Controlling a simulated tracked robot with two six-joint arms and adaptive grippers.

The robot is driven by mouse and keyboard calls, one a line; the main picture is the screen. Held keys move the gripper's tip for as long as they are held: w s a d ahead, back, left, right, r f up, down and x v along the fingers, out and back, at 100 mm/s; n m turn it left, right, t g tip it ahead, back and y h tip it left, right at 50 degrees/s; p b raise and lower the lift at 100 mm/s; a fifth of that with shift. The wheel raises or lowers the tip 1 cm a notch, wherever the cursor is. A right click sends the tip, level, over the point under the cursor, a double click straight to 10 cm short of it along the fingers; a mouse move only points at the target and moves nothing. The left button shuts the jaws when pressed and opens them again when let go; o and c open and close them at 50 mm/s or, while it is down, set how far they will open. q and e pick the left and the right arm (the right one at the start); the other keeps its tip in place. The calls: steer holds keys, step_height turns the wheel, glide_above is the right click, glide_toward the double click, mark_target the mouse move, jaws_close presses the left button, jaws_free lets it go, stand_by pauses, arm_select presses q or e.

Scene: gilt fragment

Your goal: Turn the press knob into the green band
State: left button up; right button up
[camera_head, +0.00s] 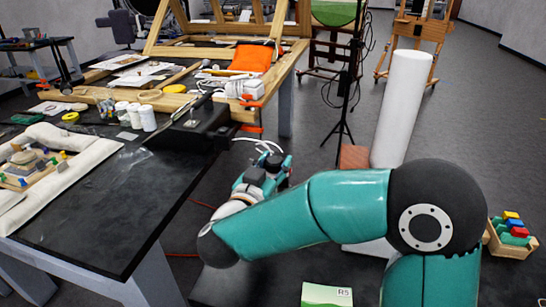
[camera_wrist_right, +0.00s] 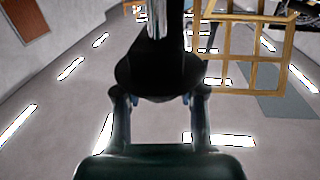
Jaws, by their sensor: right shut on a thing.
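In the right wrist view, a dark, round knob (camera_wrist_right: 158,78) with a shiny metal post (camera_wrist_right: 165,22) beyond it sits between the fingers of my right gripper (camera_wrist_right: 159,104). The two fingers are shut on the knob's sides. In the head view my right gripper (camera_head: 270,163) is beyond the bent teal arm, off the bench's right edge; the knob cannot be made out there. I cannot pick out the green band or a pointer in either view. My left gripper is not in view.
A dark bench (camera_head: 110,220) on the left holds a padded tray (camera_head: 60,175), white jars (camera_head: 147,118) and a black block (camera_head: 195,128) at its edge. A white column (camera_head: 402,105) and a wooden box of coloured blocks (camera_head: 510,238) stand right. Open floor lies behind.

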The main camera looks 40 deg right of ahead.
steer(key=shift+r+m+g+h+p, duration=0.1)
steer(key=shift+m+g+h+p, duration=0.7)
steer(key=shift+m+g, duration=0.75)
steer(key=shift+g, duration=0.55)
steer(key=o, duration=1.2)
steer(key=shift+c, duration=0.2)
steer(key=v, duration=1.2)
steer(key=shift+f, duration=0.3)
